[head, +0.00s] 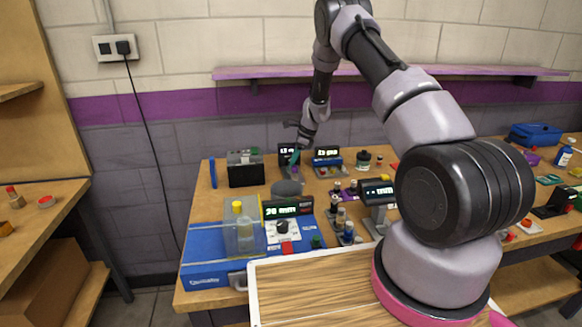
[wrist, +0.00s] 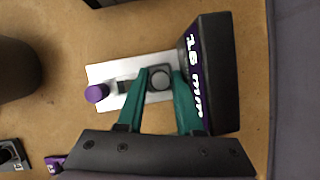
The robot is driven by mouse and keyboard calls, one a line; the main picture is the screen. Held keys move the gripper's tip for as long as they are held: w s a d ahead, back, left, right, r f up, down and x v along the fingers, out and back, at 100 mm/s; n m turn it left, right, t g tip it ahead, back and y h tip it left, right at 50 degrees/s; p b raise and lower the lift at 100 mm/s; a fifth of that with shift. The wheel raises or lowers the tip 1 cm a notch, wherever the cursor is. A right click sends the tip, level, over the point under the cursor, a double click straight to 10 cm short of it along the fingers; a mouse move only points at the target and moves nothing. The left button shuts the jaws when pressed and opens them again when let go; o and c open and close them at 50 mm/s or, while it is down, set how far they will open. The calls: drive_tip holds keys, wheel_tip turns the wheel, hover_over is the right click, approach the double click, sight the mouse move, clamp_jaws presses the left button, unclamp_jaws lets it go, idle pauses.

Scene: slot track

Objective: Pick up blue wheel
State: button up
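No wheel that is clearly blue shows in either view. A narrow upright blue piece (head: 212,172) stands at the table's back left; I cannot tell whether it is a wheel seen edge-on. My gripper (head: 294,159) reaches down at the back of the table, beside a small display device (head: 289,152). In the wrist view its teal fingers (wrist: 162,74) stand apart, one on each side of a dark grey round piece (wrist: 160,78) on a pale plate (wrist: 98,72). I cannot tell whether they touch it. A purple knob (wrist: 97,93) sits at the plate's left end.
A black display reading in mm (wrist: 208,75) stands close right of the fingers. A dark cylinder (wrist: 16,68) is further left. On the table are a black box (head: 245,170), a blue case (head: 207,255) and several other display devices. A purple shelf (head: 400,71) runs above.

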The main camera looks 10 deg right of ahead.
clamp_jaws()
drive_tip(key=shift+r, duration=0.15)
